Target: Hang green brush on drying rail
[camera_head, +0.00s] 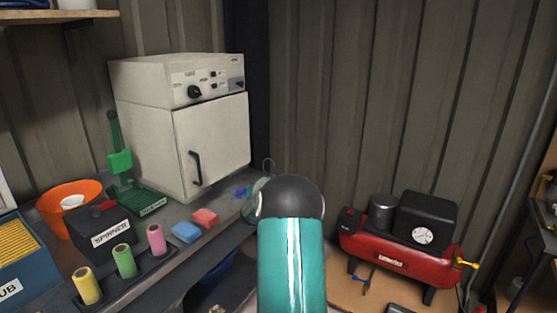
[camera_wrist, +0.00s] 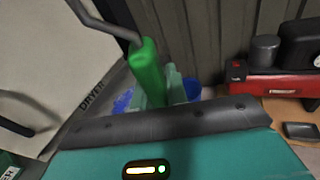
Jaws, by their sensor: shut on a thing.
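The green brush (camera_wrist: 147,72) shows in the wrist view as a bright green handle with a bent grey metal hook above it. My gripper (camera_wrist: 163,90) is shut on this handle; its pale green fingers show beside it. The brush's lower end is hidden. I cannot make out a drying rail in either view.
A white dryer (camera_head: 212,140) stands on the bench at left, beside a green stand (camera_head: 120,163). Blue and red sponges (camera_head: 205,217), colored rolls (camera_head: 124,261), a spinner box (camera_head: 103,228) and an orange bowl (camera_head: 70,205) sit nearby. A red compressor (camera_head: 395,250) stands at right.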

